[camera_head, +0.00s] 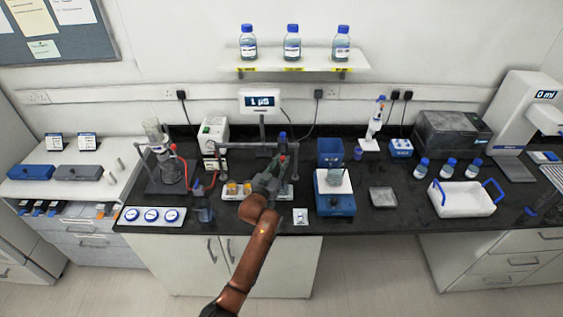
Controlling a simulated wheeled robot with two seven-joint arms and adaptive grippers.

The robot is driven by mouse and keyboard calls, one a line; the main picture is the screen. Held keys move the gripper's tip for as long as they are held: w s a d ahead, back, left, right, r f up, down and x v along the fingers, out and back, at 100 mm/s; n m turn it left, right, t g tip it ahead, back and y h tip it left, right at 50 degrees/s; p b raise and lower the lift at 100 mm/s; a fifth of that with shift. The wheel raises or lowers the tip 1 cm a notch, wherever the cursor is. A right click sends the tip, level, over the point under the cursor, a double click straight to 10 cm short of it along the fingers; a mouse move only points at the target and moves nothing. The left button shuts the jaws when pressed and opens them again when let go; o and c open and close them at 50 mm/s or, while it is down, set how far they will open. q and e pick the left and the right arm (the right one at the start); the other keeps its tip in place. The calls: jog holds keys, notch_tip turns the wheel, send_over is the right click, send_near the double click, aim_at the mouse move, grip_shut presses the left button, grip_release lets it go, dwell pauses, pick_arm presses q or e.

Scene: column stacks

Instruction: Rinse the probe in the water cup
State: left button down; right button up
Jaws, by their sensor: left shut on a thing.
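My left gripper (279,164) reaches in from the bottom centre over the bench, in front of the meter (263,101), whose display reads 1 µS. It is shut on the probe (283,136), whose dark blue top shows just above the fingers. The probe's lower end is hidden by the gripper and arm. A pale tray (258,196) lies below the gripper, with small orange-topped cups (232,187) at its left. Part of this tray is covered by my arm, so I cannot tell which vessel is the water cup or whether the probe touches one. My right gripper is not in view.
A glass apparatus with red tubing (172,150) stands left. A white basket (464,203) and several blue-capped bottles (421,169) are farther right. A shelf (296,60) hangs above.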

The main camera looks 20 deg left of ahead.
pick_arm(q)
notch_tip(320, 180, up, 7)
jog(key=p, duration=0.5)
jog(key=shift+f, duration=0.2)
jog(key=c, duration=2)
grip_release()
jog(key=shift+o, duration=1.2)
jog(key=shift+f, duration=0.1)
